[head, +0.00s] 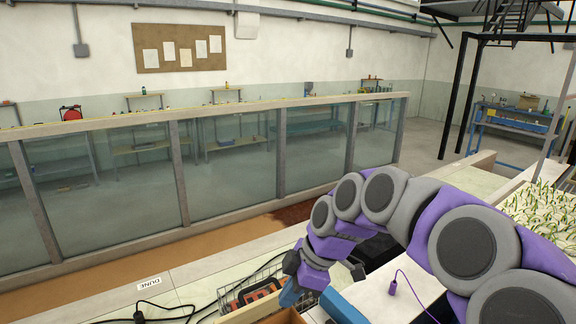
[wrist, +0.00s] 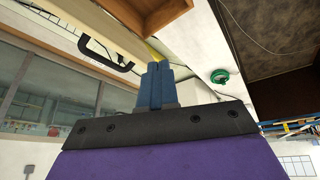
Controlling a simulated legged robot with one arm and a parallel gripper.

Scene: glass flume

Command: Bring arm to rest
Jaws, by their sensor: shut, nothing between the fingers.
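My arm (head: 465,240) reaches in from the lower right in the head view, bent over the bench beside the glass flume. My gripper (head: 289,294) is low at the bottom middle, above the bench clutter. In the wrist view its two blue fingers (wrist: 155,86) lie together, shut with nothing between them. The fingertips look clear of other things in the wrist view. Part of the gripper is hidden in the head view by the wrist.
The glass flume (head: 232,170) runs across the left and middle. A wire basket (head: 240,296) and a wooden box (head: 285,317) sit near my gripper. A purple-handled tool (head: 392,288) lies right of it. A green ring (wrist: 220,76) shows in the wrist view.

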